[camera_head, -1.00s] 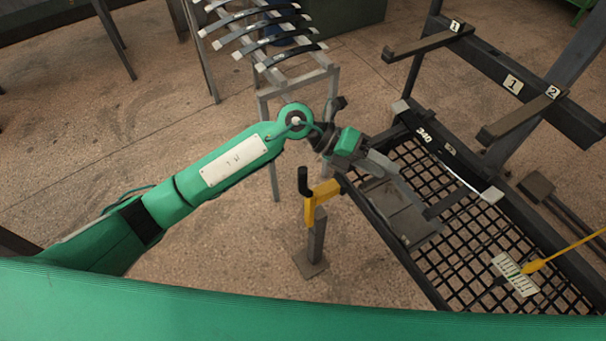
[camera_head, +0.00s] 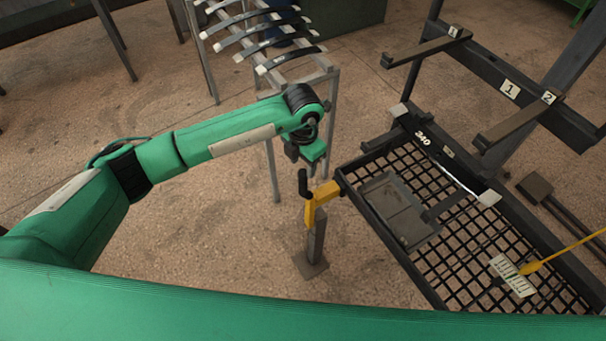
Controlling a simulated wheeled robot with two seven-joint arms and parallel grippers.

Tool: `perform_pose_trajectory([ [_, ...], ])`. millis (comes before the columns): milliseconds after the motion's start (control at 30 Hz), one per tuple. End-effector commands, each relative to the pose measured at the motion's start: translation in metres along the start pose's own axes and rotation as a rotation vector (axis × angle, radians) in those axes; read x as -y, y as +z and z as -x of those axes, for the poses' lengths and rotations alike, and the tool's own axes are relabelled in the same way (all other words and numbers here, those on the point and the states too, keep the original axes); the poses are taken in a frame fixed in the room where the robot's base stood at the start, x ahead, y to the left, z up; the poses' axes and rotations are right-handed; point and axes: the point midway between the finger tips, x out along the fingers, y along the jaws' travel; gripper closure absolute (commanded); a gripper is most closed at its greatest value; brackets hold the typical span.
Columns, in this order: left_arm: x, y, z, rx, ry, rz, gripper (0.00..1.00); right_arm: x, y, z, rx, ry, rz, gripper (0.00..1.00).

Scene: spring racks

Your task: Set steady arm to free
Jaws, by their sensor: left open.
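The steady arm (camera_head: 322,193) is a yellow bracket with an upright black handle (camera_head: 303,183). It sits on top of a short grey post (camera_head: 316,238) with a square foot on the floor. Its right end is at the near left corner of the mesh rack (camera_head: 358,163); I cannot tell whether they touch. My left gripper (camera_head: 305,163) points down just above the black handle. It is open and seems apart from the handle; its fingers are small and partly hidden by the wrist. My right gripper is not in view.
A grey tray (camera_head: 385,190) lies on the mesh. A yellow-handled slotted tool (camera_head: 513,275) is at the lower right. Numbered bars (camera_head: 508,130) stand behind the mesh rack. A stand (camera_head: 332,85) holding several curved dark leaf springs (camera_head: 266,45) is behind my left arm. Floor left of the post is clear.

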Motion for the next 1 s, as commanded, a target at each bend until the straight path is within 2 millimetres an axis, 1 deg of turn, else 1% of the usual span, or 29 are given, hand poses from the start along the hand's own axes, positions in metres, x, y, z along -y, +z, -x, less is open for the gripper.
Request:
perform_pose_trajectory([
  [33, 0.001, -0.001, -0.010, -0.003, -0.003, 0.002, 0.53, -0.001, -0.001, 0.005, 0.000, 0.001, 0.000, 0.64],
  [100, 0.001, -0.001, -0.024, -0.002, -0.003, 0.001, 0.53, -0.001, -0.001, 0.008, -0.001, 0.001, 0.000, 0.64],
  [200, 0.001, 0.000, -0.042, -0.002, -0.003, 0.000, 0.53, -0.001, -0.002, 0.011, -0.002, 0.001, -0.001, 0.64],
  [333, 0.001, 0.000, -0.059, -0.001, -0.003, 0.000, 0.53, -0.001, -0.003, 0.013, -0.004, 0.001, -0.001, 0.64],
  [500, 0.001, 0.000, -0.069, 0.002, -0.002, 0.000, 0.53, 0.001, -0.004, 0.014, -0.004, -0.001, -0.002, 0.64],
  [767, 0.001, 0.000, -0.070, 0.002, -0.002, -0.001, 0.53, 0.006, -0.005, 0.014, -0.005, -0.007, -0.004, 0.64],
  [867, 0.001, 0.000, -0.070, 0.002, -0.002, -0.001, 0.71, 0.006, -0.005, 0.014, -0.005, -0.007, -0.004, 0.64],
  [1000, 0.001, 0.001, -0.070, 0.002, -0.002, -0.001, 0.98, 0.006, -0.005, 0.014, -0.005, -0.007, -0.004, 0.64],
])
